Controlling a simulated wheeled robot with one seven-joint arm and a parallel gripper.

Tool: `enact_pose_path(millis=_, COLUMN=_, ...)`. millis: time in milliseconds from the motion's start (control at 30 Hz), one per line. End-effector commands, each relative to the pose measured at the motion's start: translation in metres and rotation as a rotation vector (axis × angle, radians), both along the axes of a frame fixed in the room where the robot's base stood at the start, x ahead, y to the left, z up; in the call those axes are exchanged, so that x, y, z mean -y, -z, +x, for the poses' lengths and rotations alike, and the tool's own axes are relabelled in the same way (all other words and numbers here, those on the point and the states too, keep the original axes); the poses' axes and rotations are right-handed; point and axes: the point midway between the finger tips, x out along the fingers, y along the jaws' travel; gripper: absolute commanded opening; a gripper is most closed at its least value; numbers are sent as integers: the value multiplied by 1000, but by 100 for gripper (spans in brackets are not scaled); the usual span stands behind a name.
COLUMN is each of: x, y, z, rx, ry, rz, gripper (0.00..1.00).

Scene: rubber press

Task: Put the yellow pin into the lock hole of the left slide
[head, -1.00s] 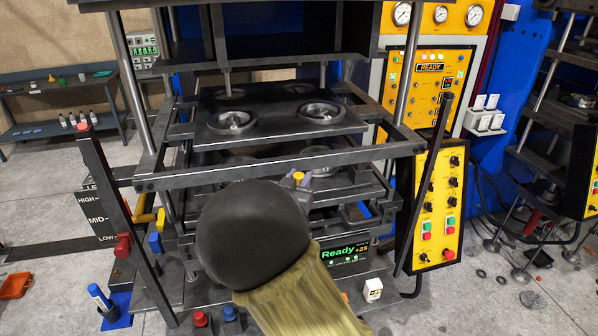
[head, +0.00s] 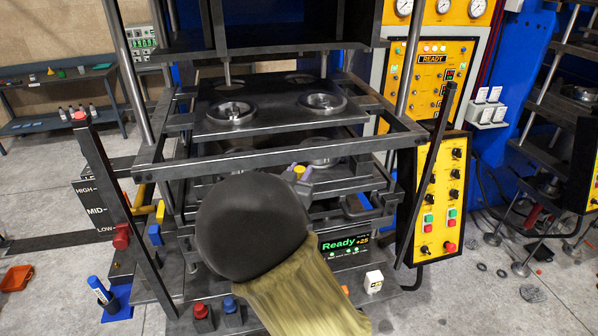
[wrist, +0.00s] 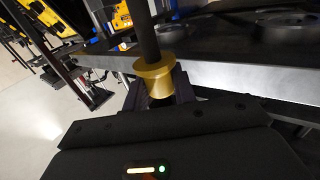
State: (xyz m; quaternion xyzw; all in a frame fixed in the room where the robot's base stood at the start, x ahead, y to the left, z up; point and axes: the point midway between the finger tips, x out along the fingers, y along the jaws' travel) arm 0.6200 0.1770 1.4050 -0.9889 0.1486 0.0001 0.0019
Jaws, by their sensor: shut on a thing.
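The yellow pin shows in the wrist view (wrist: 154,74) as a brass-coloured collar with a dark shaft running up from it. My gripper (wrist: 157,88) is shut on it, with a dark finger on each side of the collar. In the head view a small part of the pin (head: 299,171) shows at my gripper (head: 301,176), in front of the press's lower plates. My dark round arm joint and olive sleeve hide much of the area below. I cannot make out the left slide's lock hole in either view.
The press frame's front bar (head: 270,156) crosses above my gripper. Upper plates with round moulds (head: 231,111) lie behind it. A lever post (head: 118,205) stands at left and a yellow control panel (head: 437,200) at right. A display (head: 345,244) reads "Ready".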

Motion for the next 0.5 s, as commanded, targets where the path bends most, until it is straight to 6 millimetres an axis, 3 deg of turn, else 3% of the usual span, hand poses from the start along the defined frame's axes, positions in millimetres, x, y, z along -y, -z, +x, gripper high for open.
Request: enact_pose_path(millis=500, x=-2, y=22, z=0, rx=1, ry=-3, rz=-1, gripper=0)
